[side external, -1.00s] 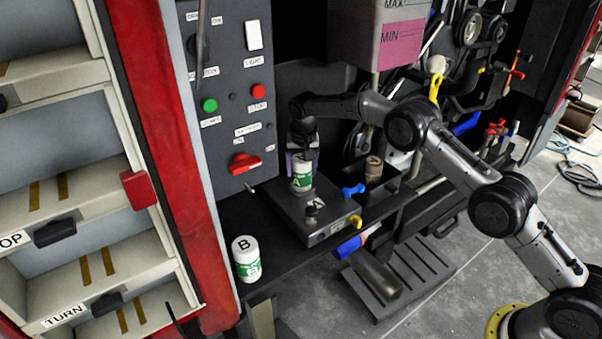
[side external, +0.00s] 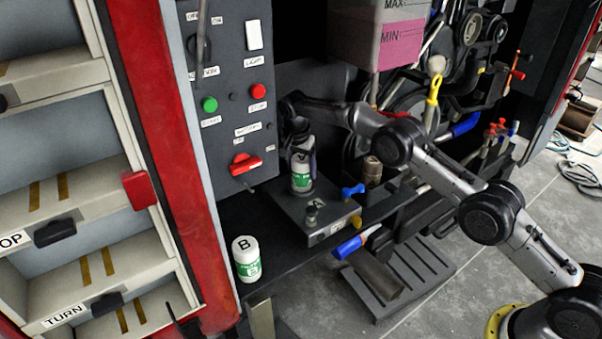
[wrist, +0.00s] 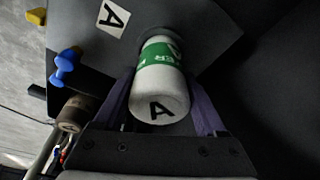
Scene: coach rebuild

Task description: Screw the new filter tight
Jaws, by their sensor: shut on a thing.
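The new filter (side external: 301,177) is a white can with a green band. It stands upright on the dark filter block (side external: 322,222), toward its back. In the wrist view the filter (wrist: 160,88) shows an "A" on its end, and the block behind it carries an "A" label. My gripper (side external: 301,158) comes down over the filter from above. In the wrist view my gripper's fingers (wrist: 161,110) lie on both sides of the can, shut on it. The seat under the filter is hidden, so I cannot tell how tight it sits.
A second white filter marked "B" (side external: 246,259) stands on the shelf left of the block. A blue valve handle (side external: 353,190) and a yellow one (side external: 355,222) are at the block's right edge. A brown, rusty-looking can (side external: 372,170) stands beyond. The control panel (side external: 232,110) rises close behind.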

